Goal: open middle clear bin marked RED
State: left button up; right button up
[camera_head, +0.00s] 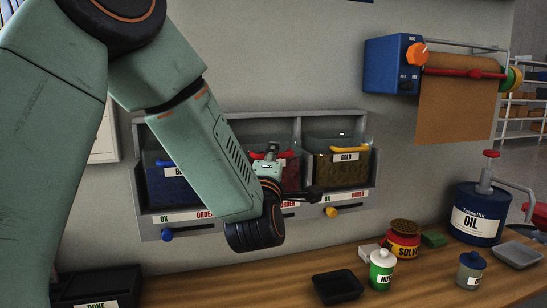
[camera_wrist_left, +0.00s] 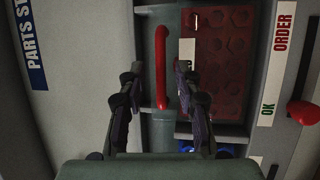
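The middle clear bin (camera_head: 291,175) with red contents sits in the grey wall rack, between a blue bin and a gold bin. My left arm and gripper hide much of it in the head view. In the wrist view its red handle (camera_wrist_left: 161,60) runs upright in the picture, beside a partly hidden white label and red hexagonal parts (camera_wrist_left: 222,60). My left gripper (camera_wrist_left: 157,75) is open, with one finger on each side of the handle and a gap visible on both sides. Whether the bin is tilted out is unclear. My right gripper is not in view.
Below are OK/ORDER strips with a blue knob (camera_head: 167,234) and yellow knob (camera_head: 331,212). The bench (camera_head: 220,285) holds cans, a black tray (camera_head: 337,287) and an OIL can (camera_head: 477,217).

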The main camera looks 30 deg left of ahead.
pick_arm(q)
jog(key=shift+w+a, duration=0.15)
jog(key=shift+a, duration=0.05)
jog(key=shift+w+d, duration=0.15)
jog(key=shift+w, duration=0.05)
jog(key=shift+d, duration=0.1)
jog(key=shift+c, duration=0.8)
jog(key=shift+s+a, duration=0.15)
jog(key=shift+a, duration=0.05)
jog(key=c, duration=0.5)
grip_shut()
jog(key=shift+d, duration=0.1)
